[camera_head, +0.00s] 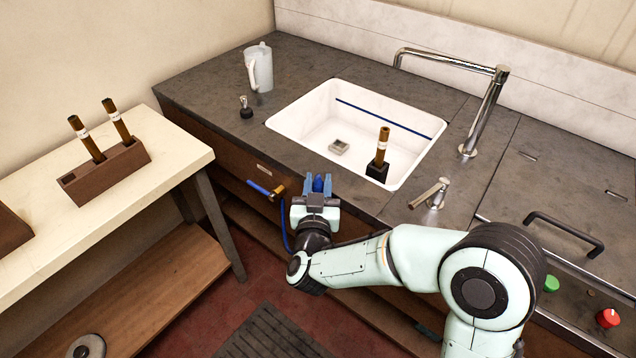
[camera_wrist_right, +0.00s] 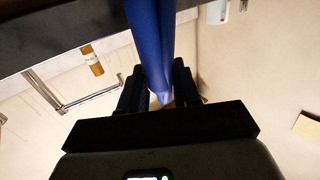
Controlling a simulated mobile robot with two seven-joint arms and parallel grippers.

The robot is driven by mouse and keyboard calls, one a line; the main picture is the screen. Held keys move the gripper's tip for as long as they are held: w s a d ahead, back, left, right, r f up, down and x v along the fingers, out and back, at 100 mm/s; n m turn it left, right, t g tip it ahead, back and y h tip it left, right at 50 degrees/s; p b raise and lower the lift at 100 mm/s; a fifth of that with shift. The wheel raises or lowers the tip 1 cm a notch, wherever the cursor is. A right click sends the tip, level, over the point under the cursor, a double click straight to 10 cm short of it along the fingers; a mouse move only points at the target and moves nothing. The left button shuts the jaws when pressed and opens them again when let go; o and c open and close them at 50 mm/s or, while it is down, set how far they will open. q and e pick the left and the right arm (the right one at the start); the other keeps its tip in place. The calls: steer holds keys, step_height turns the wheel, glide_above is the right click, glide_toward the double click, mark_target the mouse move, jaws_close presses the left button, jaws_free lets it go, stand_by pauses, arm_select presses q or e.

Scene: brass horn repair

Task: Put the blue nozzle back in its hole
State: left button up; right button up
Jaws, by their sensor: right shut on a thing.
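My right gripper (camera_head: 318,186) is in front of the sink counter's front edge, with its fingers pointing away from me. It is shut on a blue piece, the blue nozzle (camera_head: 318,183), whose tip shows between the fingers. In the right wrist view the nozzle (camera_wrist_right: 151,40) is a long blue shape between the two dark fingers (camera_wrist_right: 160,92). I cannot make out its hole in either view. My left gripper is not in view.
A blue-handled brass tap (camera_head: 262,188) sits on the counter front, left of my gripper, with a blue hose below. The white sink (camera_head: 300,121) holds a brown stick in a black block (camera_head: 377,171). A jug (camera_head: 260,68), faucet (camera_head: 487,110) and side table (camera_head: 181,152) stand around.

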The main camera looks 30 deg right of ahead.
steer(key=shift+f+b, duration=1.15)
steer(key=shift+f, duration=0.45)
